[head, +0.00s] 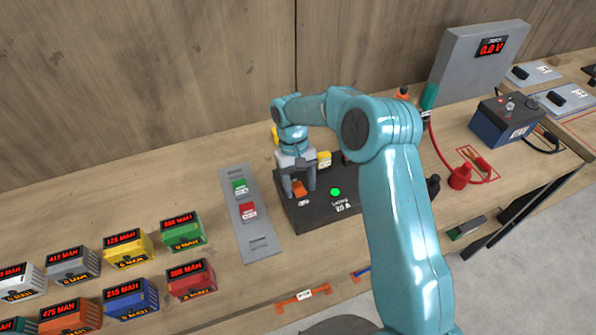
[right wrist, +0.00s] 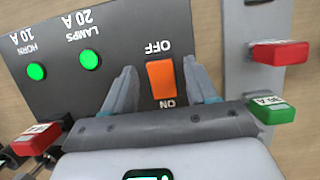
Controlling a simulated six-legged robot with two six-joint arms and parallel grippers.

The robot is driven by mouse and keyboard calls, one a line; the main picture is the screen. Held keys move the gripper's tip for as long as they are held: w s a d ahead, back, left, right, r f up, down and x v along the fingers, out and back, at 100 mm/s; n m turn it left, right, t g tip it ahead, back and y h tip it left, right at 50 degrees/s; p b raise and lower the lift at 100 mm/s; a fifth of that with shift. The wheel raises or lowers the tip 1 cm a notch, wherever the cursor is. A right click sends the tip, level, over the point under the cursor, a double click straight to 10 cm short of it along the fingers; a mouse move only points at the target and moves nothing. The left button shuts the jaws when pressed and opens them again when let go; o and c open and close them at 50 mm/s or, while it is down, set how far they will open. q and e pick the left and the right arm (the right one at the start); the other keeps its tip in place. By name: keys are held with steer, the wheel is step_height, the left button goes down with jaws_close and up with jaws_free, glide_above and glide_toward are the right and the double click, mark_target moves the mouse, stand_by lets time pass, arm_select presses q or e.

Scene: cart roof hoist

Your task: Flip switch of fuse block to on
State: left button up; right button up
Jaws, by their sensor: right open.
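The fuse block (head: 310,216) is a dark box on the bench, with its top face also in the right wrist view (right wrist: 60,100). Its orange switch (right wrist: 161,80) lies between the printed words OFF and ON; I cannot tell which way it is tipped. It also shows in the head view (head: 299,188). My right gripper (head: 298,184) is open over the block. In the right wrist view its fingers (right wrist: 160,70) stand on either side of the switch; contact is not clear. Green lamps show at LAMPS 20 A (right wrist: 90,61) and HORN 10 A (right wrist: 37,71). My left gripper is out of view.
A grey strip (head: 258,243) left of the block holds a green fuse (head: 240,187) and a red fuse (head: 247,211). Several coloured labelled blocks stand further left. A battery (head: 498,127) and grey meter panel (head: 475,70) stand at the right. A wooden wall rises behind.

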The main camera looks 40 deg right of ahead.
steer(key=b+v, duration=0.1)
steer(key=v, duration=0.6)
steer(key=shift+w+r, duration=0.1)
steer(key=shift+w, duration=0.15)
step_height(320, 180, up, 7)
glide_above(296, 183)
steer(key=w, duration=0.3)
steer(key=shift+s+d+r+p, duration=0.2)
steer(key=shift+d+r+p, duration=0.05)
steer(key=shift+r+p, duration=0.35)
steer(key=shift+s, duration=0.1)
